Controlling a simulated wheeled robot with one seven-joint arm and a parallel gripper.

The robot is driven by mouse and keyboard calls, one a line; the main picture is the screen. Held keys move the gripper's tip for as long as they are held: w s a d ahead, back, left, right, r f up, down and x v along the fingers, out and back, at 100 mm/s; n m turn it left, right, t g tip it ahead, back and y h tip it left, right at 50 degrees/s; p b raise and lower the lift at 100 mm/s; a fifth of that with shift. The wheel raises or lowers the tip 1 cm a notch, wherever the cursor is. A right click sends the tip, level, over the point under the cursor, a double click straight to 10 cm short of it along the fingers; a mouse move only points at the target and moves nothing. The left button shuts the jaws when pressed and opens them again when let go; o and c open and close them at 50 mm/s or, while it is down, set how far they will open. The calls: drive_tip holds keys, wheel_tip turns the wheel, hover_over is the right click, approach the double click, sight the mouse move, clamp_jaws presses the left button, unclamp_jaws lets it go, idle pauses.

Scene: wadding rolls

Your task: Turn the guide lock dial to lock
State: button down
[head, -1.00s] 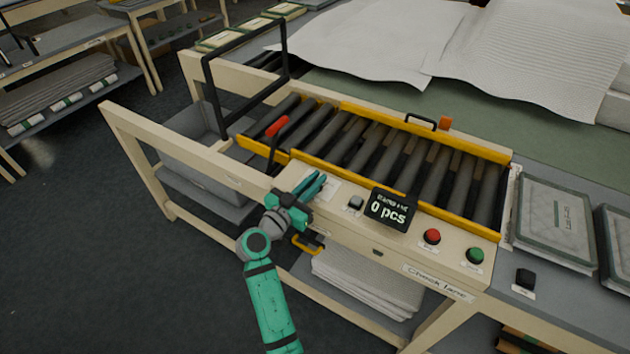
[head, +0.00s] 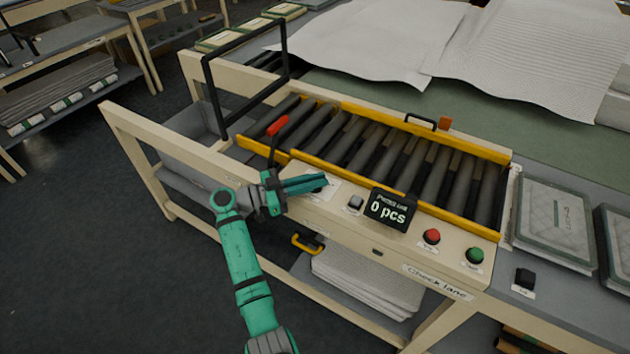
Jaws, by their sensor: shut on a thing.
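The guide lock dial (head: 317,190) is a small dark knob on a white label plate at the left end of the cream control panel, mostly hidden by my fingers. My gripper (head: 322,182) reaches in from the left, its teal fingers lying nearly level and pointing right. The fingers are shut on the dial. The dial's marks and pointer are too small and covered to read.
Right of the dial stand a grey switch (head: 356,202), a "0 pcs" display (head: 390,209), a red button (head: 432,236) and a green button (head: 475,255). Behind are yellow guide rails (head: 420,206), dark rollers (head: 398,172) and a red-handled lever (head: 277,126).

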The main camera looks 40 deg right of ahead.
drive_tip(key=shift+f, duration=0.15)
drive_tip(key=c, duration=1.8)
unclamp_jaws()
drive_tip(key=v, duration=1)
drive_tip(key=shift+w+a, duration=0.1)
drive_tip(key=shift+a, duration=0.25)
